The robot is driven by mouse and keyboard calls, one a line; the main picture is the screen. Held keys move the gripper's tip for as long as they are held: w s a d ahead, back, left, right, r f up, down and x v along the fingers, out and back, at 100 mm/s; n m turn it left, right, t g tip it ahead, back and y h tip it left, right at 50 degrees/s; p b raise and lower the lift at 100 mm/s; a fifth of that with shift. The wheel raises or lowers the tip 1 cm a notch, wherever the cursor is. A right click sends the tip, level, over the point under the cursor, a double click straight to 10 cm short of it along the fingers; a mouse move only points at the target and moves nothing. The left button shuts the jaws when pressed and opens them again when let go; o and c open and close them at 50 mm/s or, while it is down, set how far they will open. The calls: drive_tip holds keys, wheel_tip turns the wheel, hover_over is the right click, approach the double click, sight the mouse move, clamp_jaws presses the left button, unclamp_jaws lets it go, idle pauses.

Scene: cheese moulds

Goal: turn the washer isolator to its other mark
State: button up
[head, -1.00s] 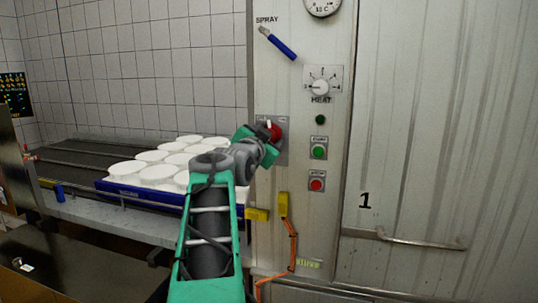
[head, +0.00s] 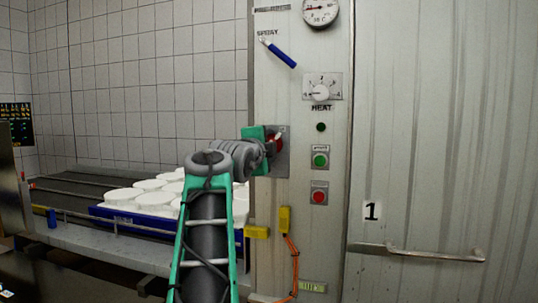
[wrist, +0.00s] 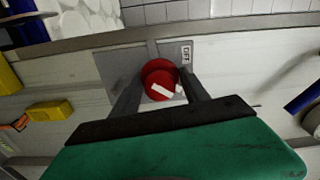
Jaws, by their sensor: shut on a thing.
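The washer isolator is a red round knob with a white bar mark, on a grey plate on the metal panel. In the head view the knob (head: 274,147) is partly hidden by my gripper (head: 268,146). In the wrist view the red knob (wrist: 160,80) sits between the two dark fingers of my gripper (wrist: 160,88), which is shut on it. The grey plate (wrist: 122,62) carries an "OFF" label (wrist: 186,53) at its upper right in the wrist view. The white bar lies tilted on the knob face. The plate's other mark is hidden or unreadable.
On the same panel are a blue-handled spray lever (head: 280,53), a heat dial (head: 320,92), a green button (head: 320,160) and a red button (head: 319,197). A yellow box (head: 285,219) with an orange cable is below. White moulds (head: 124,196) stand at left.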

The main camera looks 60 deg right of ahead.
drive_tip(key=shift+f+m+b, duration=0.1)
drive_tip(key=shift+m+b, duration=0.25)
drive_tip(key=shift+m, duration=0.25)
drive_tip(key=o, duration=1)
drive_tip(key=a, duration=0.5)
drive_tip(key=s+a+b, duration=0.1)
drive_tip(key=a, duration=0.1)
drive_tip(key=shift+s+a, duration=0.1)
drive_tip(key=shift+a, duration=0.25)
